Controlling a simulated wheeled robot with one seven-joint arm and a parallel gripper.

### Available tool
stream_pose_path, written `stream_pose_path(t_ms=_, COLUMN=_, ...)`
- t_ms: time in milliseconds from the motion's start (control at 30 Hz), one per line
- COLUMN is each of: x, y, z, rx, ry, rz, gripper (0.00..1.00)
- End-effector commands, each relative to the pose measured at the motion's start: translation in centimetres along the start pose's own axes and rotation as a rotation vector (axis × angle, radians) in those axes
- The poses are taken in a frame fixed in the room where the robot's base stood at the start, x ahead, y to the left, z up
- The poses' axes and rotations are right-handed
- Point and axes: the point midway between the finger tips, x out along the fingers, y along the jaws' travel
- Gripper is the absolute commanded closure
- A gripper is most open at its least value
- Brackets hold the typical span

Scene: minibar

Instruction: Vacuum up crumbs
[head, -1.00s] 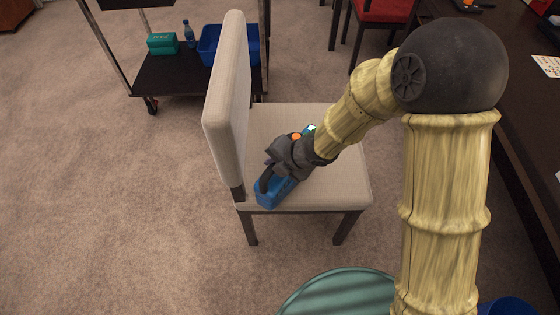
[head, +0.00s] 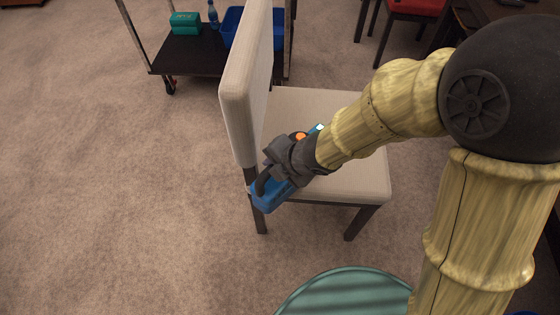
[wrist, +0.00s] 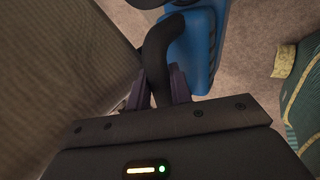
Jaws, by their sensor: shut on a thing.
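My gripper (head: 276,174) is shut on the black handle (wrist: 161,50) of a blue handheld vacuum (head: 268,198). In the head view the vacuum is at the near left corner of a beige chair's seat (head: 350,178), beside the foot of the backrest (head: 243,90), and its blue end overlaps the seat's near edge. I cannot tell if it touches the chair. In the wrist view the vacuum's blue body (wrist: 205,45) extends upward past the gripper, over carpet. I can make out no crumbs; my arm hides part of the seat.
A round green top (head: 350,292) stands near the bottom edge. A dark cart (head: 190,55) at the back holds a teal box (head: 185,23), a bottle (head: 213,14) and a blue bin (head: 236,22). A red-seated chair (head: 415,7) stands behind. Carpet is open at left.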

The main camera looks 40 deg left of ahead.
Motion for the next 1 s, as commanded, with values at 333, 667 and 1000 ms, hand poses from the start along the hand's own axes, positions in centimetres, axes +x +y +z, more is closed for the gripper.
stream_pose_path(t_ms=333, x=-1.9, y=1.4, z=-0.5, rx=-0.003, ry=-0.001, rz=0.003, gripper=1.0)
stream_pose_path(t_ms=667, x=-3.8, y=2.6, z=-0.5, rx=-0.003, ry=-0.001, rz=0.004, gripper=1.0)
stream_pose_path(t_ms=1000, x=-5.3, y=3.6, z=-0.5, rx=-0.003, ry=-0.001, rz=0.004, gripper=1.0)
